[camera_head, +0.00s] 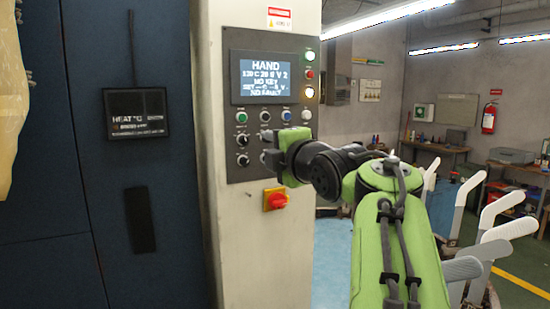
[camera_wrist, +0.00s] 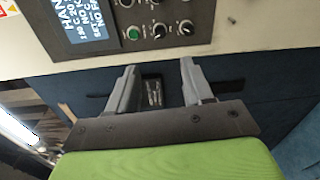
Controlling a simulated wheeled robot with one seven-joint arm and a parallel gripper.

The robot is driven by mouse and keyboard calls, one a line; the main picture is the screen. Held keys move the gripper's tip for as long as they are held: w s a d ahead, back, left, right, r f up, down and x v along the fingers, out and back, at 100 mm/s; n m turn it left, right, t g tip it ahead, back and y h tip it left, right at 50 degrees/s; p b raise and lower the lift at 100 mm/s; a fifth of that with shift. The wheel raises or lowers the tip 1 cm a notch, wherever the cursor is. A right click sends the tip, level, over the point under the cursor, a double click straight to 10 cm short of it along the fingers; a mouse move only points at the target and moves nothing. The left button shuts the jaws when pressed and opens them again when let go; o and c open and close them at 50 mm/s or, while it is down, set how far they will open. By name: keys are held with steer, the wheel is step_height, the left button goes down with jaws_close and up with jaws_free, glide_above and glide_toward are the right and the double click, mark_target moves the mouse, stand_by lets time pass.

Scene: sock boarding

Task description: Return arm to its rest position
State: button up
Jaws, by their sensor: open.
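My green arm reaches up from the lower right in the head view, and my gripper (camera_head: 272,148) is in front of the lower part of the control panel (camera_head: 238,172). In the wrist view my gripper (camera_wrist: 160,75) shows two grey fingers set apart with nothing between them. The panel (camera_wrist: 205,12) with its knobs and green button lies beyond the fingertips there. Whether the fingers touch the panel cannot be told. The panel's screen (camera_head: 261,77) reads HAND. Part of the knob rows is hidden behind my gripper in the head view.
A red rotary switch (camera_head: 275,200) on a yellow plate sits below the panel. A dark blue machine wall (camera_head: 60,215) stands at the left. Several white sock forms (camera_head: 508,229) stand at the right, close to my arm. Blue floor (camera_head: 332,260) shows beside the cabinet.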

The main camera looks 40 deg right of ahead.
steer(key=shift+s+a, duration=0.1)
steer(key=shift+s, duration=0.35)
steer(key=s+a+f+m+g+y+p, duration=0.1)
steer(key=s+a+f+m+g, duration=0.15)
steer(key=a+f, duration=0.3)
steer(key=s+a+f+m+g+y, duration=0.1)
steer(key=s+a+f+m+y, duration=0.1)
steer(key=a+f+m, duration=0.3)
steer(key=s+a+f+m+g+y+p, duration=0.1)
steer(key=s+a+f+m+g, duration=0.15)
steer(key=a+f, duration=0.4)
steer(key=s+a+f+m+g, duration=0.2)
steer(key=s+f+m, duration=0.1)
steer(key=s+f, duration=0.4)
steer(key=s+a+f+m+g, duration=0.3)
steer(key=s+f, duration=0.4)
steer(key=shift+a, duration=0.3)
